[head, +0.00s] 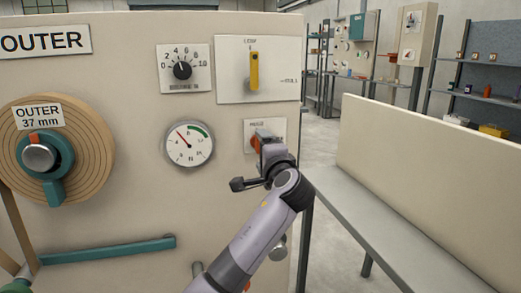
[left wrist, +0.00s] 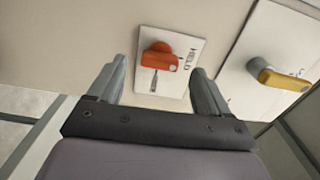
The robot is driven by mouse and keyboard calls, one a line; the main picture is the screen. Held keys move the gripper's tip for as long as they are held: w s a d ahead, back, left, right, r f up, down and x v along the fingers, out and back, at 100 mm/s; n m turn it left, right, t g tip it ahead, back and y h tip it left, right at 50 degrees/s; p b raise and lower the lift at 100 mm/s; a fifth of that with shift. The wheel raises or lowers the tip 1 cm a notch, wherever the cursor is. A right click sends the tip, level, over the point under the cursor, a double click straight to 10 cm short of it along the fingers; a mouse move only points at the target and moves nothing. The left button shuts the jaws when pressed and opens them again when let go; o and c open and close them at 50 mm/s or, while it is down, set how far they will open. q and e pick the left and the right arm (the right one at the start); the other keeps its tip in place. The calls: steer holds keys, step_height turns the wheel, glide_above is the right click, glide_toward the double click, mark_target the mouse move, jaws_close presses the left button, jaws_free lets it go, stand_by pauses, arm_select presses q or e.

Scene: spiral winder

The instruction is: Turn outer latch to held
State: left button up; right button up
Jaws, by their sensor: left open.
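The outer latch is an orange knob (left wrist: 160,62) on a white plate marked HELD (left wrist: 190,58). In the head view the white plate (head: 279,129) is on the panel's right side, and only a bit of the orange knob (head: 256,145) shows beside my gripper. My left gripper (head: 264,136) is in front of this plate and hides most of the latch. In the left wrist view its two fingers (left wrist: 158,84) are apart, with the orange knob between and just beyond them. I cannot tell whether they touch it. My right gripper is not in view.
A yellow lever (head: 254,70) on its own plate is just above the latch; it shows at right in the left wrist view (left wrist: 285,78). A gauge (head: 190,144) and a dial (head: 182,70) are to the left. A grey bench (head: 375,215) stands right of the panel.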

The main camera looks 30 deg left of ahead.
arm_select(q)
steer(key=shift+v, duration=2.05)
steer(key=shift+f, duration=0.1)
steer(key=s+d+f+h+p, duration=0.1)
steer(key=s+d+f+h, duration=0.15)
steer(key=f, duration=0.55)
steer(key=s+d+f+m+h+p, duration=0.15)
steer(key=f+h, duration=0.25)
steer(key=f, duration=0.4)
steer(key=s+d+f+h, duration=0.1)
steer(key=d+f+h, duration=0.2)
steer(key=f, duration=0.5)
steer(key=s+d+f+n+h, duration=0.2)
steer(key=s+f, duration=0.2)
steer(key=s, duration=0.4)
steer(key=s+d+f+n+h+p, duration=0.1)
steer(key=s+d+f+n+h, duration=0.1)
steer(key=s+f, duration=0.2)
steer(key=s+d+f+n+g+h+p, duration=0.1)
steer(key=s+d+f+n+h, duration=0.1)
steer(key=s, duration=0.9)
step_height(320, 180, down, 2)
steer(key=shift+s+d+f+n, duration=0.2)
steer(key=shift+s+n, duration=0.2)
steer(key=shift+n, duration=0.15)
